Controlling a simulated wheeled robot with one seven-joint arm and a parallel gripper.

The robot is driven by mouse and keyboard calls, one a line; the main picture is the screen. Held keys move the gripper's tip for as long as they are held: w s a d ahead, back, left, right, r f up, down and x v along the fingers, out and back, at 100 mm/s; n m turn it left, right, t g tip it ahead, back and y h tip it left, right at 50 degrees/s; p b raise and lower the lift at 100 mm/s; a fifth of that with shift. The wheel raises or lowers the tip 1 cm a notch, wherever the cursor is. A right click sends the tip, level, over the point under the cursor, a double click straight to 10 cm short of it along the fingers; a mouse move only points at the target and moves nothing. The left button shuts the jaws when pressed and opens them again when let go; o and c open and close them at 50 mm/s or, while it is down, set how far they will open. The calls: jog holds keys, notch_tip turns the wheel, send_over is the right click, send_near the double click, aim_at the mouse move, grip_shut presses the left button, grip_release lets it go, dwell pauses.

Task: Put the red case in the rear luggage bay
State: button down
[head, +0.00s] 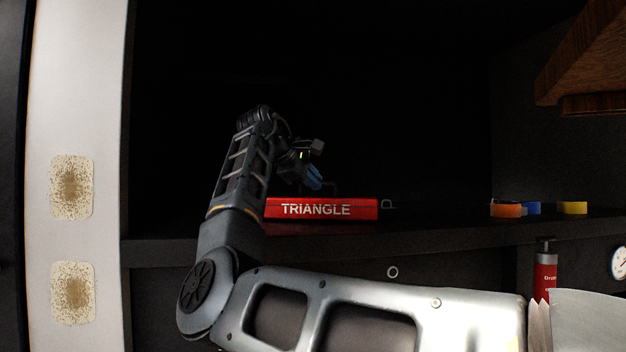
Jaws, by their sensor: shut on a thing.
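The red case (355,209), marked "TRIANGLE", lies flat on the floor of a dark bay (440,232), close to its front edge. A small light loop shows at its right end. My gripper (316,184) reaches into the bay from above and is just over the case, its blue fingers pointing down toward the case's top. It is shut, seemingly on the case's dark handle, though the fingertips are partly hidden in the dark. The left end of the case is behind my arm.
Orange (507,210), blue (533,207) and yellow (573,208) rolls sit at the right of the bay floor. A brown wooden piece (590,55) hangs at top right. A red bottle (545,272) and a gauge (619,262) are below the ledge. A white post (78,120) stands left.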

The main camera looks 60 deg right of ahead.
jog(key=shift+s+f, duration=0.1)
jog(key=shift+f, duration=0.05)
jog(key=c, duration=1.2)
grip_release()
jog(key=shift+f, duration=0.15)
jog(key=shift+o, duration=0.2)
jog(key=b+v, duration=0.2)
jog(key=v, duration=1)
